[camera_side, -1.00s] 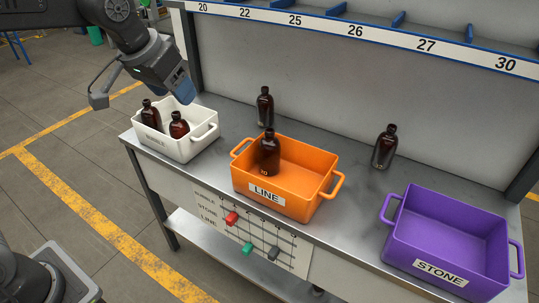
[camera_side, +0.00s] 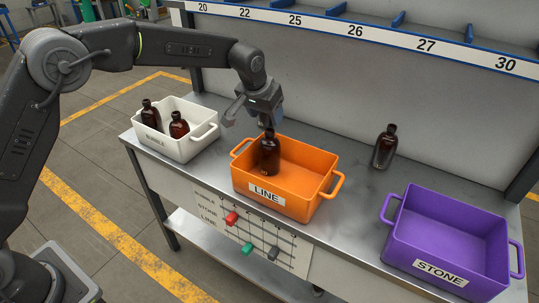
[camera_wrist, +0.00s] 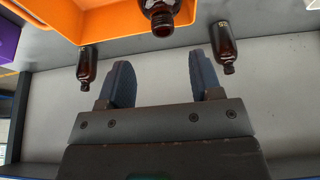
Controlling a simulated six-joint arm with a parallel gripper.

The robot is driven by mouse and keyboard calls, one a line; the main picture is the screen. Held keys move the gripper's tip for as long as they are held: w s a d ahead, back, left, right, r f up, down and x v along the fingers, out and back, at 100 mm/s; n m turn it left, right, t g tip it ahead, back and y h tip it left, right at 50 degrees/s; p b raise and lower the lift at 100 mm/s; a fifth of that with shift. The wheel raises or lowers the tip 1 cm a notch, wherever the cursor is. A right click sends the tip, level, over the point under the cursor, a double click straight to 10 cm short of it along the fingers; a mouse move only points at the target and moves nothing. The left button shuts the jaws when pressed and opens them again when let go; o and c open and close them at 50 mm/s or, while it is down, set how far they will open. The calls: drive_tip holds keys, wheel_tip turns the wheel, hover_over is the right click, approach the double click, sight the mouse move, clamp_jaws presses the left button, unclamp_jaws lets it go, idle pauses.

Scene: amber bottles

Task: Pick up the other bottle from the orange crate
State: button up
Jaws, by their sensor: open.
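The orange crate (camera_side: 300,192), labelled LINE, stands mid-bench with one dark amber bottle (camera_side: 269,155) upright at its left end. In the wrist view, the crate (camera_wrist: 70,14) and that bottle (camera_wrist: 162,14) are at the top edge. My gripper (camera_side: 270,118) is above the bench by the crate's back left side. In the wrist view its fingers (camera_wrist: 160,72) are apart with nothing between them. The crate bottle lies beyond the fingertips. A loose bottle (camera_wrist: 224,48) shows right of the fingers; in the side view my gripper hides it.
Another loose bottle (camera_side: 384,147) stands at the back right of the bench, also in the wrist view (camera_wrist: 87,67). A white crate (camera_side: 190,149) at left holds two bottles. A purple crate (camera_side: 450,240), labelled STONE, is empty at right. A shelf rail (camera_side: 400,39) runs above.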

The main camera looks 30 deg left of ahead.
sight(269, 130)
drive_tip(key=x, duration=0.2)
drive_tip(key=shift+w+f, duration=0.2)
drive_tip(key=shift+f, duration=0.1)
drive_tip(key=shift+s+a+x, duration=0.1)
drive_tip(key=shift+a+x, duration=0.05)
drive_tip(key=shift+x, duration=1.15)
drive_tip(key=shift+s+a+x, duration=0.1)
drive_tip(key=shift+a+x, duration=0.05)
drive_tip(key=shift+x, duration=1.2)
drive_tip(key=shift+c, duration=0.4)
clamp_jaws()
